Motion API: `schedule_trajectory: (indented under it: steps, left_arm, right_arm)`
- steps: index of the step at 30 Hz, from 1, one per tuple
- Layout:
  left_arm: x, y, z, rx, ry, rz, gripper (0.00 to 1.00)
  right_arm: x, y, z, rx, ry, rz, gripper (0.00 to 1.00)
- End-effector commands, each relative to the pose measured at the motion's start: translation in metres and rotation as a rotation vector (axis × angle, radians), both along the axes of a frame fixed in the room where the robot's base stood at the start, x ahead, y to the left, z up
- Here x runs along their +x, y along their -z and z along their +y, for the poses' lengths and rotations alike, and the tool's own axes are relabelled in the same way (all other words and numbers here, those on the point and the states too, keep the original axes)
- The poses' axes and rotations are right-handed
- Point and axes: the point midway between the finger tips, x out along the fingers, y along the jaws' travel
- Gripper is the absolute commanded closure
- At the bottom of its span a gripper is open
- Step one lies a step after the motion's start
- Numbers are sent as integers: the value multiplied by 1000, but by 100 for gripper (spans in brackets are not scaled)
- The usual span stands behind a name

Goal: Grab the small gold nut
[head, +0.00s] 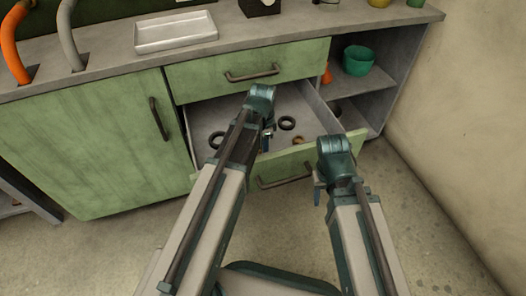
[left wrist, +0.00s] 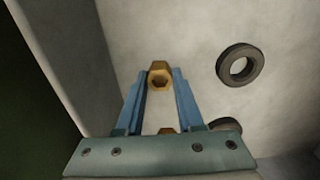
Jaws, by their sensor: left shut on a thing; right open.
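My left gripper (head: 266,142) reaches down into the open lower drawer (head: 313,103). In the left wrist view its blue fingers (left wrist: 160,84) are shut on a gold nut (left wrist: 160,67), held between the tips with its hole facing the camera. The held nut is hidden or too small to tell in the head view. A second gold piece (left wrist: 168,131) shows partly behind the gripper's base. A gold piece (head: 298,140) also lies in the drawer near its front. My right gripper (head: 318,190) is open and empty, in front of the drawer.
Dark rings lie in the drawer, one at the left (head: 216,139) and one at the middle (head: 286,123). The closed upper drawer (head: 250,71) sits above. A green pot (head: 358,61) and orange cone (head: 327,73) stand on the right shelf. The worktop holds a white tray (head: 175,33).

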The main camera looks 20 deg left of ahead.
Motion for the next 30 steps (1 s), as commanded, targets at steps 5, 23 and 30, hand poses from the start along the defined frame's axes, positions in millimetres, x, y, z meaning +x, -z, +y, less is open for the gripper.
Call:
schedule_trajectory:
  steps: [5,23,30]
  left_arm:
    - [0,0,0,0,0,0,100]
    - [0,-24,0,0,0,0,100]
    - [0,-59,0,0,0,0,100]
  right_arm:
    - [0,0,0,0,0,0,50]
    - [0,-24,-1,-2,4,0,50]
    - [0,-60,-1,-7,10,0,50]
